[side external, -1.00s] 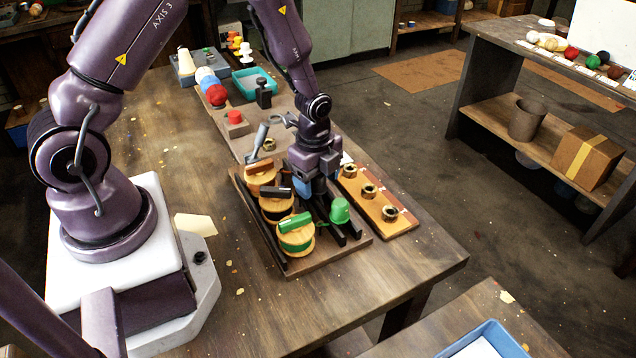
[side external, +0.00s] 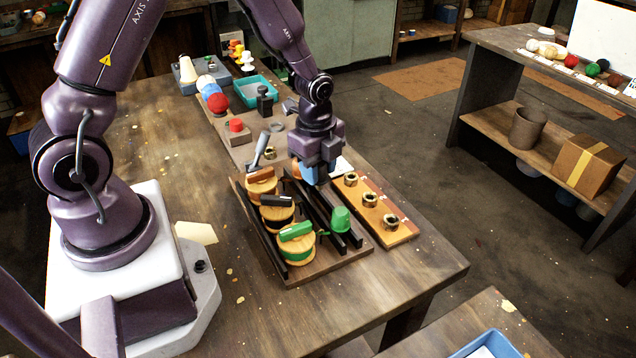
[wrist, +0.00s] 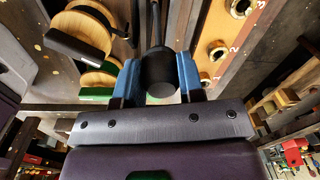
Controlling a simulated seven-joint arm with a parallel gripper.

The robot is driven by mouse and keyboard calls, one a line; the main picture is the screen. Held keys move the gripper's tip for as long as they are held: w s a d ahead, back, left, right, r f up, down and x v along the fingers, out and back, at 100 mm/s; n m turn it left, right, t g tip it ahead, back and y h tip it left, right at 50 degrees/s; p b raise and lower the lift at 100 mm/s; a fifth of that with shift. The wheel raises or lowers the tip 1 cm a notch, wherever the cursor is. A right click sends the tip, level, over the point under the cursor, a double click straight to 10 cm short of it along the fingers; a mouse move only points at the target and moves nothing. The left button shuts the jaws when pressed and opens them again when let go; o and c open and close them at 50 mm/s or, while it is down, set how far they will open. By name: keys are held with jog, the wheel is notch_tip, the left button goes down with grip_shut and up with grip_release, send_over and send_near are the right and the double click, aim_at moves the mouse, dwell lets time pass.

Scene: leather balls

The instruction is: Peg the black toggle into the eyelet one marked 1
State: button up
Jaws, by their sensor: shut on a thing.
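My gripper (wrist: 157,82) has blue fingers shut on the black toggle (wrist: 158,76), a dark rounded piece seen between them in the wrist view. In the side view my gripper (side external: 316,172) hangs over the far part of the black rails, and the toggle is hidden there. The eyelet board (side external: 382,229), orange-brown with several brass eyelets, lies to the right of the gripper. Its far eyelet (side external: 351,179) is closest to the gripper.
A green toggle (side external: 341,219) stands at the near end of the black rails (side external: 322,224). An orange piece shows just left of the fingers. Wooden spools with orange, black and green bars (side external: 297,231) stand left of the rails. A grey lever (side external: 259,150) rises behind them.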

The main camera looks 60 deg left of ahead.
aim_at(320, 164)
notch_tip(320, 164, up, 4)
jog(key=shift+d+r, duration=0.15)
jog(key=w+d+f, duration=0.1)
jog(key=w+d, duration=0.9)
jog(key=d, duration=0.1)
jog(key=shift+w+a+f, duration=0.1)
jog(key=shift+f, duration=1.3)
jog(key=shift+w+a+f, duration=0.1)
jog(key=shift+f, duration=1.3)
jog(key=shift+f, duration=1.55)
jog(key=o, duration=0.9)
jog(key=shift+o, duration=0.2)
notch_tip(320, 164, up, 13)
jog(key=shift+s, duration=0.2)
